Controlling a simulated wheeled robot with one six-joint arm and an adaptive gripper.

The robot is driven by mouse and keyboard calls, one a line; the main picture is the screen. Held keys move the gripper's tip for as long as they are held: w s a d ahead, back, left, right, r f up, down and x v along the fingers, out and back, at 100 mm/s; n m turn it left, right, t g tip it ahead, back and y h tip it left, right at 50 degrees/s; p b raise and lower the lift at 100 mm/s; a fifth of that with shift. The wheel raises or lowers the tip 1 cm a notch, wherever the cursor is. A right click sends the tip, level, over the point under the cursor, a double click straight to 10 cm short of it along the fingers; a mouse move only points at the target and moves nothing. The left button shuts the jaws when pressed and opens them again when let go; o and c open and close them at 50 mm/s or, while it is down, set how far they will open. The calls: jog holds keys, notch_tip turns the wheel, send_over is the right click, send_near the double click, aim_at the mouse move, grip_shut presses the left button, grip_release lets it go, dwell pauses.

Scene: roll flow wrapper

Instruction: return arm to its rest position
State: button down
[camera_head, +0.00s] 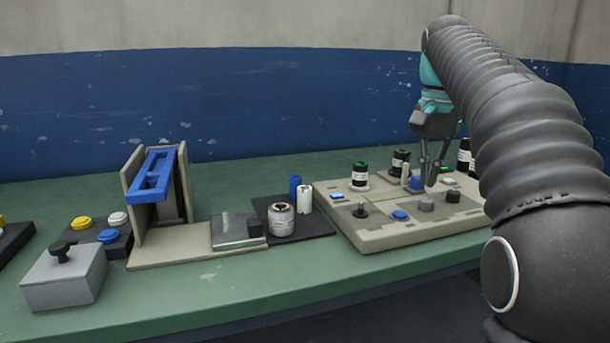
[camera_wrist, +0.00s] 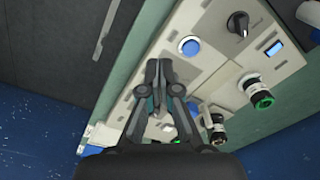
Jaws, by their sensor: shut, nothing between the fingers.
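My arm (camera_head: 510,110) reaches in from the right in the head view, bent at the top. My gripper (camera_head: 431,184) hangs from its end, pointing down over the right part of the beige control panel (camera_head: 375,237). In the wrist view my gripper (camera_wrist: 158,66) has its fingertips together with nothing between them, over the panel. The panel in the wrist view carries a blue button (camera_wrist: 190,46) and a black knob (camera_wrist: 238,24). Whether the fingertips touch the panel cannot be told.
A blue frame (camera_head: 153,176) stands in a beige holder. A grey box (camera_head: 64,277) and coloured buttons (camera_head: 108,236) are farther left.

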jog(key=s+a+f+n+t, duration=0.2)
jog(key=s+a+f+n, duration=0.1)
jog(key=s+f, duration=0.9)
jog(key=s+a+f+n+t, duration=0.3)
jog(key=s+a+f+n, duration=0.1)
jog(key=s+f, duration=0.7)
jog(key=shift+s+f+n, duration=0.3)
jog(key=shift+s+f, duration=0.05)
jog(key=shift+s, duration=0.05)
dwell(0.6)
